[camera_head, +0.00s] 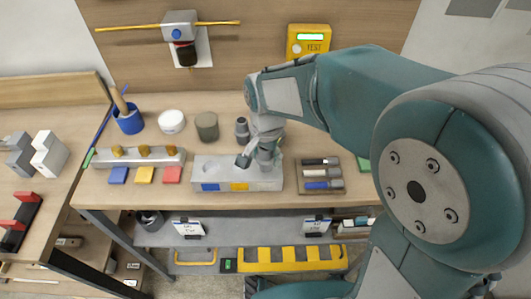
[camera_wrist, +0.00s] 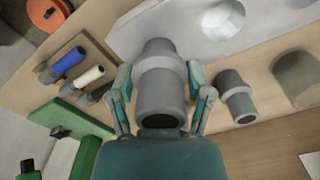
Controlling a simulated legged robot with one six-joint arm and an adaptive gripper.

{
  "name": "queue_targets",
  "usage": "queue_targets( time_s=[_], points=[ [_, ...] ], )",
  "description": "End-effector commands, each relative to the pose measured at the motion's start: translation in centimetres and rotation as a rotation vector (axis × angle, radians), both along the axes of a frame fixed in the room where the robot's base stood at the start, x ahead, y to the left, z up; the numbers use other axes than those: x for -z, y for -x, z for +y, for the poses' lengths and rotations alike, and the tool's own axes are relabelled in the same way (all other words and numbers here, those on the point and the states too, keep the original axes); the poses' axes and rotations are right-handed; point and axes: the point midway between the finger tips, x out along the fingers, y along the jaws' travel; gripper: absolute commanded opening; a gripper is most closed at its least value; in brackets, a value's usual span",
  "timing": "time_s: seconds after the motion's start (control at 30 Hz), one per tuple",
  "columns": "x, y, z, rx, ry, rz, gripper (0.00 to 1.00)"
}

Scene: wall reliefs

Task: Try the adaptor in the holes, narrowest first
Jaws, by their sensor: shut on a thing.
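My gripper (camera_head: 262,152) is over the right end of a pale grey block (camera_head: 212,171) on the bench. In the wrist view my gripper (camera_wrist: 160,85) is shut on a grey stepped adaptor (camera_wrist: 160,92), a finger on each side. The adaptor's far, narrower end points at the block (camera_wrist: 150,20); I cannot tell whether it is in a hole. Blue and yellow labels mark the block's front. A second similar grey piece (camera_head: 242,130) stands behind the block and also shows in the wrist view (camera_wrist: 235,97).
A dark tray with several pens (camera_head: 321,175) lies right of the block. A rail with yellow knobs (camera_head: 130,158) lies left. A grey-green cylinder (camera_head: 207,126), white round piece (camera_head: 171,121) and blue cup (camera_head: 130,123) stand behind. A yellow test box (camera_head: 308,41) hangs on the wall.

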Motion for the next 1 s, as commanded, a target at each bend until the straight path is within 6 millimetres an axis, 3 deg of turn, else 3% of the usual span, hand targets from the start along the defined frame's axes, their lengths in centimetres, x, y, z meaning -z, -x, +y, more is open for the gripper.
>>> queue_targets(
  time_s=[1.0],
  points=[
    [2.2, 0.0, 0.0, 0.000, 0.000, 0.000, 0.19]
  ],
)
